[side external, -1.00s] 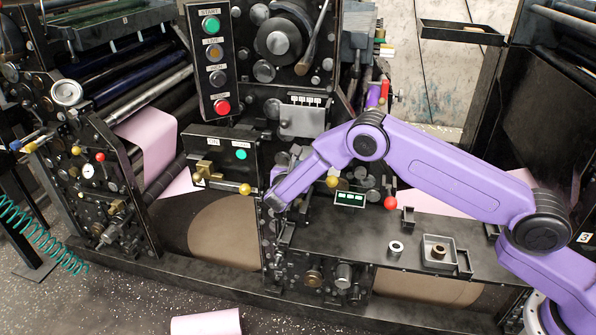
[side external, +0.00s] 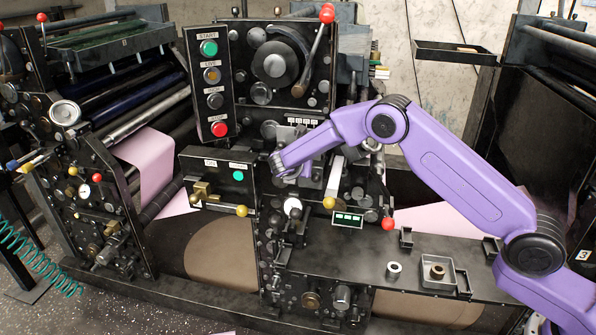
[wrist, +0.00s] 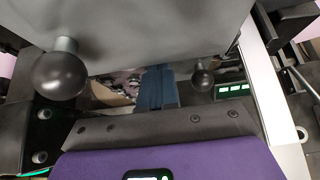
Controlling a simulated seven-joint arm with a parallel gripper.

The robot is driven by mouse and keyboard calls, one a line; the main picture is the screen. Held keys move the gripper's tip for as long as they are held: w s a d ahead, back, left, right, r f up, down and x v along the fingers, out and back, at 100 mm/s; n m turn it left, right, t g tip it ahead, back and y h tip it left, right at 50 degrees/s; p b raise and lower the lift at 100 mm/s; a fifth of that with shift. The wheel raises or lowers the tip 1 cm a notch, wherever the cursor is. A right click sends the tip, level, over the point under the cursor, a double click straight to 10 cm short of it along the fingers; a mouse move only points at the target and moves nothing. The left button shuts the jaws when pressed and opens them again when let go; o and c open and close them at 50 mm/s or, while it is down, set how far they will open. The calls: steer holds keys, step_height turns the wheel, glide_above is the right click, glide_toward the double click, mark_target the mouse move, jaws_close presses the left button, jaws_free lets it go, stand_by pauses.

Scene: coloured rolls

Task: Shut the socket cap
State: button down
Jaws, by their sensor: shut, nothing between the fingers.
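I cannot tell for sure which part is the socket cap. A grey metal plate (side external: 294,134), the likeliest one, sits under the numbered white labels on the press's middle column, partly hidden by my arm. In the wrist view a broad grey surface (wrist: 165,30) fills the top, close to the camera; it may be the same plate. My gripper (side external: 277,161) is shut and empty, beside the control box and just below the plate. Its fingers (wrist: 157,92) show dark blue in the wrist view, under the grey surface. Contact cannot be told.
A control box (side external: 217,181) with a green button and yellow knob is left of my gripper. A lever with a red ball (side external: 388,224) and a green-lit display (side external: 347,219) are at right. A dark shelf (side external: 340,258) holds a metal ring (side external: 394,270) and a square tray (side external: 425,275).

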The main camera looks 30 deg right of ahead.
steer(key=s+a+r+m+g+y, duration=0.1)
steer(key=s+a+r+m, duration=0.1)
steer(key=s+a+r, duration=0.3)
steer(key=s+a+r+m+y, duration=0.1)
steer(key=s+r, duration=0.3)
steer(key=s, duration=0.4)
steer(key=s+d+m+g+y, duration=0.2)
steer(key=s+d+m, duration=0.1)
steer(key=s, duration=1)
steer(key=s+d+m+g+y, duration=0.2)
steer(key=s+d+m, duration=0.1)
steer(key=s, duration=1)
steer(key=s+d+m+g+y, duration=0.2)
steer(key=s+d+m, duration=0.2)
steer(key=s, duration=0.9)
steer(key=shift+s+f+m+g, duration=0.2)
steer(key=shift+f+m+g, duration=0.25)
steer(key=shift+m, duration=0.25)
